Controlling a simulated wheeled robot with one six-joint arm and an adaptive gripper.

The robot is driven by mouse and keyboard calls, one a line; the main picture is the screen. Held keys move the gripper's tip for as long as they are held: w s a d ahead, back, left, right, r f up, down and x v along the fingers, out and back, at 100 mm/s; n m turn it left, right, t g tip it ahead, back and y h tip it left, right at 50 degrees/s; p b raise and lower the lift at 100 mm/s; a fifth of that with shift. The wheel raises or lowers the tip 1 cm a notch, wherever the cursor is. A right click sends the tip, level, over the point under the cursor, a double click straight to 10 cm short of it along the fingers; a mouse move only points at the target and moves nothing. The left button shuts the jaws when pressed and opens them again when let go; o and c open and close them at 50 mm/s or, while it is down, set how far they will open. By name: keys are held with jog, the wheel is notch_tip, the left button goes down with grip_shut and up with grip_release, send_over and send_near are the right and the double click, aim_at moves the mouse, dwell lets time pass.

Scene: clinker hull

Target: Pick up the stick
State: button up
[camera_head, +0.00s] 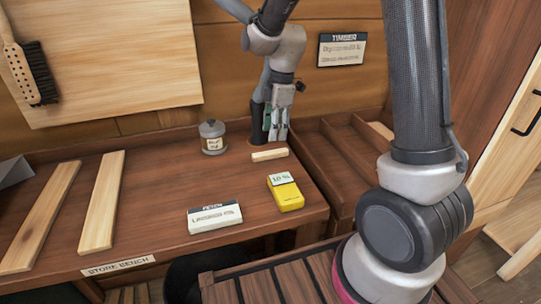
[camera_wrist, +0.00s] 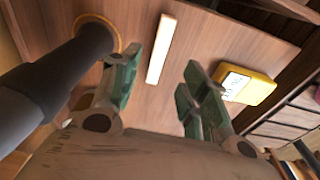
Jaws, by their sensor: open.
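The stick (camera_head: 270,155) is a short pale wooden bar lying flat on the brown bench, near its back right. In the wrist view the stick (camera_wrist: 161,48) shows beyond the fingertips, in line with the gap between them. My gripper (camera_head: 276,137) is pointing down just behind the stick in the head view. In the wrist view my gripper (camera_wrist: 160,80) has its green fingers spread wide, with nothing between them. The fingers look apart from the stick; their exact height above the bench is hard to tell.
A small grey-lidded jar (camera_head: 212,137) stands left. A white label card (camera_head: 214,217) and two planks (camera_head: 102,202) lie on the bench. A dark cylinder (camera_head: 257,121) stands beside my gripper.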

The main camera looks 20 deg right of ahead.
aim_at(271, 152)
jog(key=f, duration=0.5)
jog(key=a+f, duration=0.1)
jog(key=f, duration=0.1)
jog(key=shift+w+a+f, duration=0.1)
jog(key=shift+f, duration=0.25)
jog(key=c, duration=0.9)
